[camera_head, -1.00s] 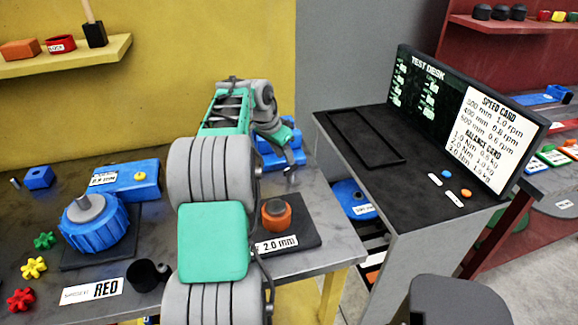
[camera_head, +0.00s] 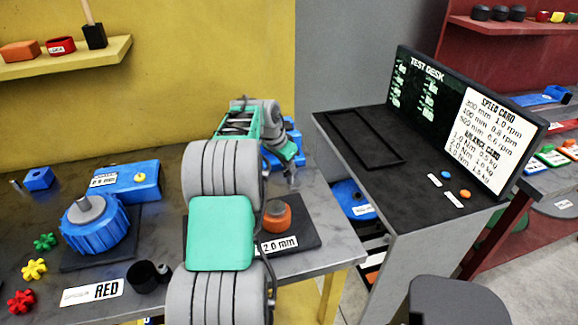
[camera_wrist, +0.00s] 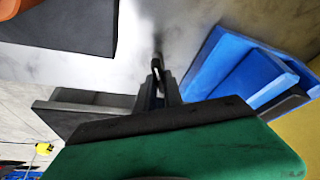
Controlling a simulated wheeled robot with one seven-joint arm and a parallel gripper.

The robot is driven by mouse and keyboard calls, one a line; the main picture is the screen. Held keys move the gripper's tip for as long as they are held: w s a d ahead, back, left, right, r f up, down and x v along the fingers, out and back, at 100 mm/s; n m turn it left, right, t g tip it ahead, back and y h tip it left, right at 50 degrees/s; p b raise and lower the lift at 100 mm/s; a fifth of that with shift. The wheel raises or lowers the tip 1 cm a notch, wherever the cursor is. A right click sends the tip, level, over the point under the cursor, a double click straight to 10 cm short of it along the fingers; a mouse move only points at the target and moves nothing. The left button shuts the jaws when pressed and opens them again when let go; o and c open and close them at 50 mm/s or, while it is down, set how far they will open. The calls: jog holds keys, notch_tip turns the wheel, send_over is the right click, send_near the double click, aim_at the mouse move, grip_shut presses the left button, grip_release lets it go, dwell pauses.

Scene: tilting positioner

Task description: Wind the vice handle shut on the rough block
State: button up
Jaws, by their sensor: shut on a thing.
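The blue vice (camera_head: 270,159) stands at the back right of the bench, partly hidden behind my arm. In the wrist view its blue body (camera_wrist: 238,68) fills the right side. My gripper (camera_head: 292,181) is beside the vice on its near side. In the wrist view my gripper (camera_wrist: 157,82) is shut on a small dark piece (camera_wrist: 157,60), which looks like the vice handle; the fingers hide most of it. I cannot make out the rough block or the gap between the vice jaws.
An orange part (camera_head: 277,216) sits on a dark plate (camera_head: 307,236) with a 2.0 mm label, near my arm. A blue ribbed part (camera_head: 95,228), a blue box (camera_head: 140,188) and a black cup (camera_head: 143,279) stand left. The test desk (camera_head: 370,150) is right.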

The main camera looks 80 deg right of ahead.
jog(key=shift+w, duration=0.1)
grip_shut()
jog(key=shift+m, duration=0.3)
jog(key=o, duration=0.7)
grip_release()
jog(key=v, duration=0.7)
jog(key=shift+r, duration=0.4)
jog(key=shift+w, duration=0.15)
